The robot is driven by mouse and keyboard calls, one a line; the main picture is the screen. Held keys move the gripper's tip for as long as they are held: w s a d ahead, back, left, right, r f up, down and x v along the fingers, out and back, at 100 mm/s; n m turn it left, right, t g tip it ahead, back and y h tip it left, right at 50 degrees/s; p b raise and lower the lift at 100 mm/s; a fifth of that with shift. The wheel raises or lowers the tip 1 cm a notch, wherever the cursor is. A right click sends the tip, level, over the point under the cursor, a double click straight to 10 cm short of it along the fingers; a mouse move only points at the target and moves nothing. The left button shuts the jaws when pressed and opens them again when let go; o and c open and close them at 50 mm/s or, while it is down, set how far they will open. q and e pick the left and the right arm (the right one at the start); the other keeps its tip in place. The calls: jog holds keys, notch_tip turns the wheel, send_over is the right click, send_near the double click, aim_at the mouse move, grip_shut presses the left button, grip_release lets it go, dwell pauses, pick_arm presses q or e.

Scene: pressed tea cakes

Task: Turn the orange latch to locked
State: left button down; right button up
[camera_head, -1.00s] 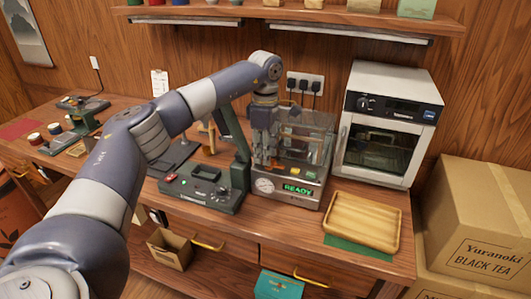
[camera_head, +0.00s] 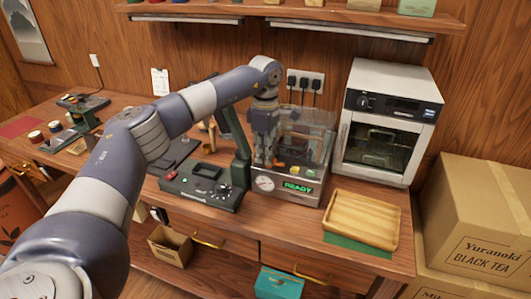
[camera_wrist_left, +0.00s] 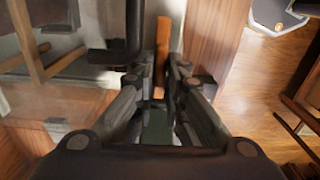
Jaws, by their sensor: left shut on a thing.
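The orange latch (camera_wrist_left: 163,45) shows in the left wrist view as a narrow orange bar, its near end between my finger tips. In the head view, only a little orange shows by the fingertips, at the front of the clear-covered press machine (camera_head: 314,187), whose display reads READY. My left gripper (camera_head: 266,163) points down at the machine's front left. It is shut on the orange latch (camera_wrist_left: 168,82); the fingers hide much of the contact. I cannot read the latch's locked or unlocked marking. My right gripper is not in view.
A green control unit (camera_head: 196,190) with a dial stands just left of the machine. A wooden tray (camera_head: 362,218) lies to the right, before a white oven (camera_head: 394,105). Cardboard boxes (camera_head: 485,215) stand at the far right. A dark bent handle (camera_wrist_left: 128,48) is close to the fingers.

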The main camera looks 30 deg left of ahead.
pick_arm(q)
jog(key=shift+s+r+n, duration=0.1)
jog(key=shift+n, duration=0.6)
jog(key=n+p, duration=0.1)
jog(key=n, duration=0.2)
jog(key=shift+s+d, duration=0.1)
jog(key=n, duration=0.3)
jog(key=n+p, duration=0.1)
jog(key=n, duration=0.2)
jog(key=shift+s+d, duration=0.15)
jog(key=shift+d, duration=0.05)
jog(key=n+p, duration=0.1)
jog(key=n, duration=0.3)
jog(key=shift+d, duration=0.2)
jog(key=shift+d+n, duration=0.1)
jog(key=shift+n, duration=1.5)
jog(key=c, duration=1.7)
grip_release()
